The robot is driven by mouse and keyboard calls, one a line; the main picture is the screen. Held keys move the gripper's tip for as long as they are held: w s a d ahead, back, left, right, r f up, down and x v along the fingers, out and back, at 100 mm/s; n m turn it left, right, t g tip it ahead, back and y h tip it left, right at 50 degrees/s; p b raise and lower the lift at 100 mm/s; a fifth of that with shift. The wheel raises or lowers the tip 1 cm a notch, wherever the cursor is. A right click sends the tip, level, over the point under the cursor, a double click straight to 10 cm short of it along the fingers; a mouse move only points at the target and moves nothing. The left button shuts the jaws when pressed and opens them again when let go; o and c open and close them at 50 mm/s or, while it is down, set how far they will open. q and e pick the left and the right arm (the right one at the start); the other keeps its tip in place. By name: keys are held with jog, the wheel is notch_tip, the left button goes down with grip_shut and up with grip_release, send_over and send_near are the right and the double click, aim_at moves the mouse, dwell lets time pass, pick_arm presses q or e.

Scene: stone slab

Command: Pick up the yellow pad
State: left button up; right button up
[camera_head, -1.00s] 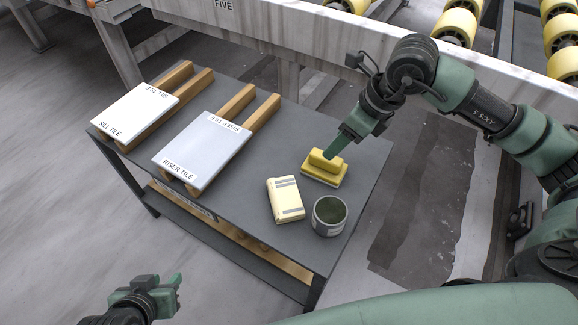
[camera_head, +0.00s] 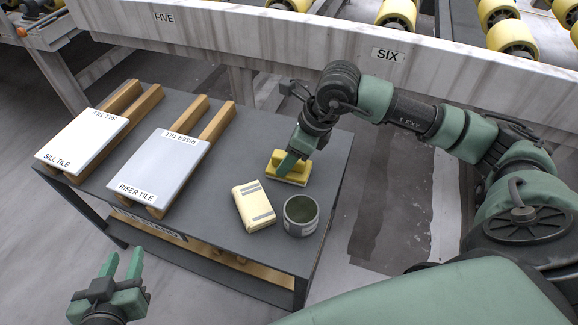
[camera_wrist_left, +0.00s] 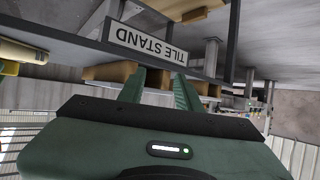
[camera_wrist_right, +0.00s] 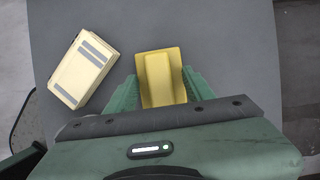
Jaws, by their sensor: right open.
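The yellow pad (camera_head: 296,171), a block handle on a flat base, lies on the dark table top near its right edge. In the right wrist view the pad (camera_wrist_right: 162,78) sits between the two fingers of my right gripper (camera_wrist_right: 160,92), with its far part beyond the fingertips. The fingers are open on either side of it; I cannot tell whether they touch it. In the head view my right gripper (camera_head: 285,164) covers part of the pad. My left gripper (camera_head: 122,266) is open and empty, away from the table at the lower left; its fingers also show in the left wrist view (camera_wrist_left: 160,85).
A cream packet with grey stripes (camera_head: 254,206) and an open round tin (camera_head: 300,215) stand close to the pad. Tiles marked RISER TILE (camera_head: 160,165) and SILL TILE (camera_head: 82,140) lie on wooden bars further left. A roller conveyor frame (camera_head: 330,38) runs behind the table.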

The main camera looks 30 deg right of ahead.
grip_shut()
jog(key=shift+r, duration=0.1)
